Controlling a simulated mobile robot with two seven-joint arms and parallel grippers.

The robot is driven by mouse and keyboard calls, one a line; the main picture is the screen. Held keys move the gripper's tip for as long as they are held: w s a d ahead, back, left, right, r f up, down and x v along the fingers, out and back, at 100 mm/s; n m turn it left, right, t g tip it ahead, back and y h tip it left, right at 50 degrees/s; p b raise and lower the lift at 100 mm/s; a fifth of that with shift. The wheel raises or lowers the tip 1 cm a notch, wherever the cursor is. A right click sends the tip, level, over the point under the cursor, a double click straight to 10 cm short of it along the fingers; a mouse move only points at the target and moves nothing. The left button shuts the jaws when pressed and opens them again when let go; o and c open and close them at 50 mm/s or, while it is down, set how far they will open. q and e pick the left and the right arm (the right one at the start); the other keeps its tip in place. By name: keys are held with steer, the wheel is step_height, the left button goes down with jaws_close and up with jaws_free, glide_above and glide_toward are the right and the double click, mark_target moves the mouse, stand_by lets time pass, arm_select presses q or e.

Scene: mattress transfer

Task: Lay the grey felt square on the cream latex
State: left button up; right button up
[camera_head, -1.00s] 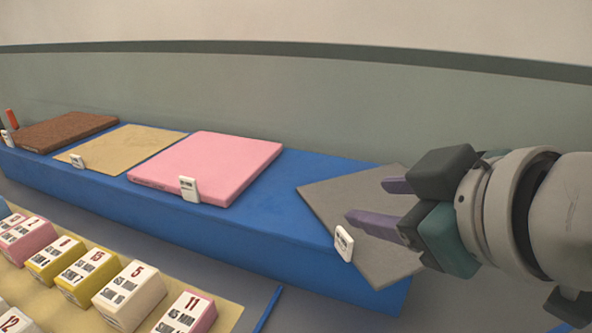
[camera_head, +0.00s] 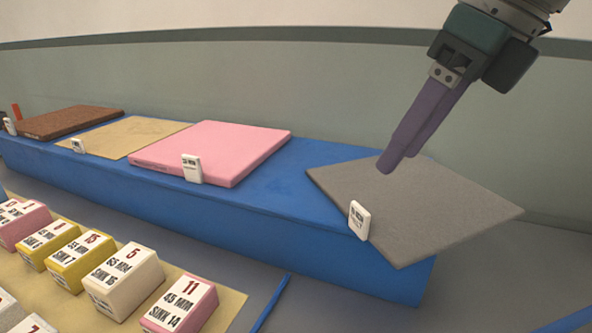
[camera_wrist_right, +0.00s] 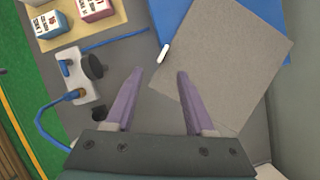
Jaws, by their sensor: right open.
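The grey felt square (camera_head: 430,205) lies flat on the right end of the blue bench, with its right corner out past the bench's edge. It also shows in the right wrist view (camera_wrist_right: 225,70). My right gripper (camera_head: 385,167) is open and empty, its purple fingers pointing down over the felt's far part in the head view. In the right wrist view the fingertips (camera_wrist_right: 160,73) are near the felt's edge. Whether they touch it I cannot tell. My left gripper is out of view.
On the blue bench (camera_head: 270,200) lie a pink slab (camera_head: 215,150), a tan sheet (camera_head: 135,137) and a brown slab (camera_head: 70,121), with white tags in front. Several labelled blocks stand on the tan board (camera_head: 225,315).

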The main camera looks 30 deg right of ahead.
mark_target(363, 209)
steer(key=x, duration=0.3)
steer(key=shift+w+d+f, duration=0.1)
steer(key=shift+d+f, duration=0.15)
steer(key=shift+d, duration=0.1)
steer(key=shift+p+x, duration=0.55)
steer(key=shift+x, duration=2.6)
steer(key=shift+w+a+r, duration=0.1)
jaws_close()
